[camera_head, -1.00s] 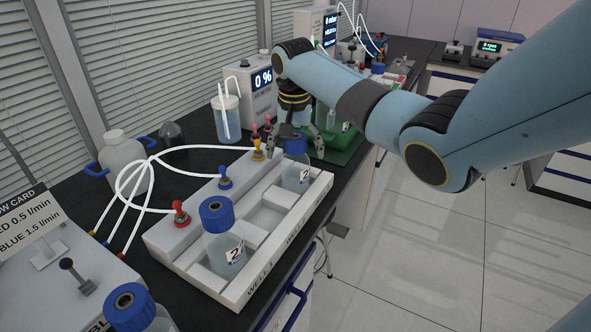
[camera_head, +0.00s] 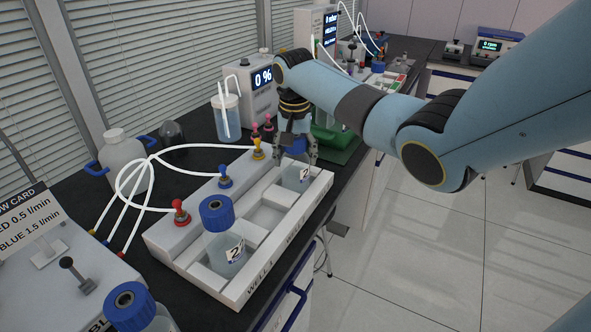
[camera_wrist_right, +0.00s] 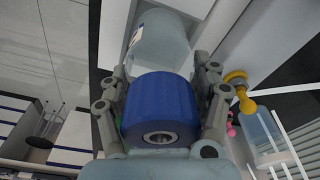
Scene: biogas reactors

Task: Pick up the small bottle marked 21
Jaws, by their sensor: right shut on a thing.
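My right gripper (camera_head: 296,152) reaches down over the far end of the white well rack (camera_head: 262,262). It is shut on the blue cap of a small clear bottle (camera_head: 295,177) standing in the far well. The wrist view shows the fingers on both sides of this blue cap (camera_wrist_right: 160,108), with the clear body (camera_wrist_right: 158,45) beyond it. Its label begins with a 2; the rest is too small to read. A second blue-capped bottle (camera_head: 222,240) stands upright in the near well, its label partly turned away. My left gripper is not in view.
Red (camera_head: 180,212), blue (camera_head: 225,177) and yellow (camera_head: 258,149) fittings with white tubes line the rack's back. A beaker (camera_head: 227,118) stands behind. Another blue-capped bottle (camera_head: 131,306) is at the bottom left. The middle well looks empty.

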